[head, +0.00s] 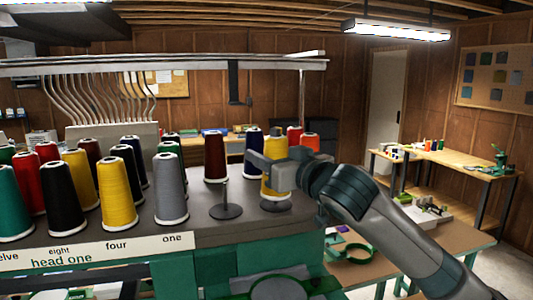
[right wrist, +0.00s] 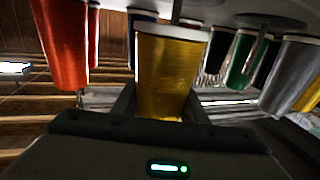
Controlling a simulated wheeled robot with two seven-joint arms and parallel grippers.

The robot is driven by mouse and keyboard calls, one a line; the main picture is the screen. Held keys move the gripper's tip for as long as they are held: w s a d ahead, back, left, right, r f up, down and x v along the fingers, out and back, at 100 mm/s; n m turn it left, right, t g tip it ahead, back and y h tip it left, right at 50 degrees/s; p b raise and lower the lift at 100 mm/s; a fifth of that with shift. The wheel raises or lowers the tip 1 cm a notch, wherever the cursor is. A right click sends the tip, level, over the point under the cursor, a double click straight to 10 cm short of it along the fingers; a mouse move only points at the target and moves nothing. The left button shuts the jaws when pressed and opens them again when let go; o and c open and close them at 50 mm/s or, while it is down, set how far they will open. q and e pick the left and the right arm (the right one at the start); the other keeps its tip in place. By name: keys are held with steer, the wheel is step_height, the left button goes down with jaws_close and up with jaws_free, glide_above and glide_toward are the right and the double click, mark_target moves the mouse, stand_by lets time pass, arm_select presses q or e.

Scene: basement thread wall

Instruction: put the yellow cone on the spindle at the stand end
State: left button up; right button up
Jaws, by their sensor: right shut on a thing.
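The yellow cone (head: 275,182) is upright in my right gripper (head: 273,172), whose fingers are shut on it near its upper part. In the right wrist view the yellow cone (right wrist: 170,75) shows upside down between the fingers (right wrist: 160,105). Its white base rim is a little apart from a dark round spindle base (head: 276,206) at the right end of the stand. A thin pin (right wrist: 177,10) shows between that base and the cone; I cannot tell whether its tip is inside the cone. My left gripper is not in view.
An empty spindle (head: 226,208) stands just left of the held cone. A dark red cone (head: 215,158), a grey cone (head: 171,190) and another yellow cone (head: 117,195) stand farther left. A metal rail (head: 180,64) runs above the stand.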

steer(key=shift+f, duration=0.55)
stand_by(0.4)
steer(key=shift+f, duration=0.3)
stand_by(0.3)
steer(key=o, duration=1.2)
steer(key=shift+s, duration=0.1)
